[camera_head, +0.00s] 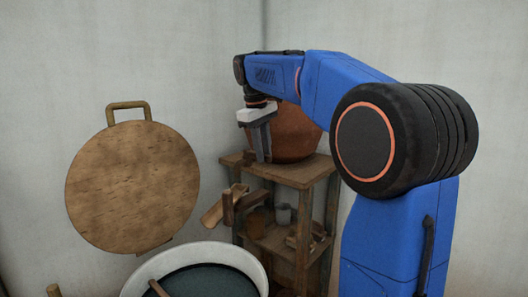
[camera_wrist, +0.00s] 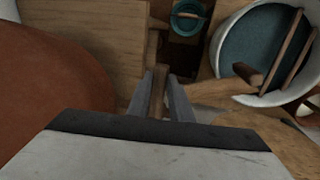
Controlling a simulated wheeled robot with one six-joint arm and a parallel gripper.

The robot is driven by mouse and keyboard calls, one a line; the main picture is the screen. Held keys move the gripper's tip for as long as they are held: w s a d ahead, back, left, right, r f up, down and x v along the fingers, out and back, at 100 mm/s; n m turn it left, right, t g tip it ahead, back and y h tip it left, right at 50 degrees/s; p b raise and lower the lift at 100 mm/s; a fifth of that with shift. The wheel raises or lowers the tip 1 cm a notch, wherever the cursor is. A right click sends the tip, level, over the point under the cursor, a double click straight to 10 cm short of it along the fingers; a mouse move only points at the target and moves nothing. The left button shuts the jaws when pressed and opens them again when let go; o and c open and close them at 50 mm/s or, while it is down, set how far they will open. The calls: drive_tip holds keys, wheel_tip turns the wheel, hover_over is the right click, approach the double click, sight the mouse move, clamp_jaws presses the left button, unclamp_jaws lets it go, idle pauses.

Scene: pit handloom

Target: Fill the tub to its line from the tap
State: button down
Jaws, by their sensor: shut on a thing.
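My gripper (camera_head: 262,156) points down at the left side of a terracotta pot (camera_head: 296,132) on a wooden stand. In the wrist view its fingers (camera_wrist: 160,97) are shut on a narrow wooden bar (camera_wrist: 157,92), perhaps a tap handle. Its link to the pot is hidden. A large white round tub (camera_head: 257,262) stands at the bottom of the head view, holding dark blue-green liquid; its rim also shows in the wrist view (camera_wrist: 220,38). A smaller teal round vessel (camera_wrist: 188,27) shows beyond the fingers. I see no running water and no fill line.
The wooden stand (camera_head: 296,172) has a lower shelf with a grey cup (camera_head: 283,214) and other small items. A sloping wooden piece (camera_head: 214,212) juts left from the stand. Sticks (camera_wrist: 286,52) lie across the tub. A round wooden board (camera_head: 132,188) stands by the wall.

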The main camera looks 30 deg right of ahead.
sight(254, 152)
drive_tip(key=shift+s+a+m+g, duration=0.1)
drive_tip(key=shift+a+m+g, duration=0.15)
drive_tip(key=shift+a+m, duration=0.85)
drive_tip(key=shift+a+m+g, duration=0.25)
drive_tip(key=shift+a+m, duration=0.4)
drive_tip(key=shift+m, duration=0.75)
drive_tip(key=c, duration=1.6)
unclamp_jaws()
drive_tip(key=shift+r, duration=0.1)
drive_tip(key=r, duration=0.4)
drive_tip(key=a+r, duration=0.1)
drive_tip(key=r, duration=0.2)
drive_tip(key=a+r, duration=0.1)
drive_tip(key=r, duration=0.3)
drive_tip(key=shift+a+r, duration=0.15)
drive_tip(key=shift+r, duration=0.15)
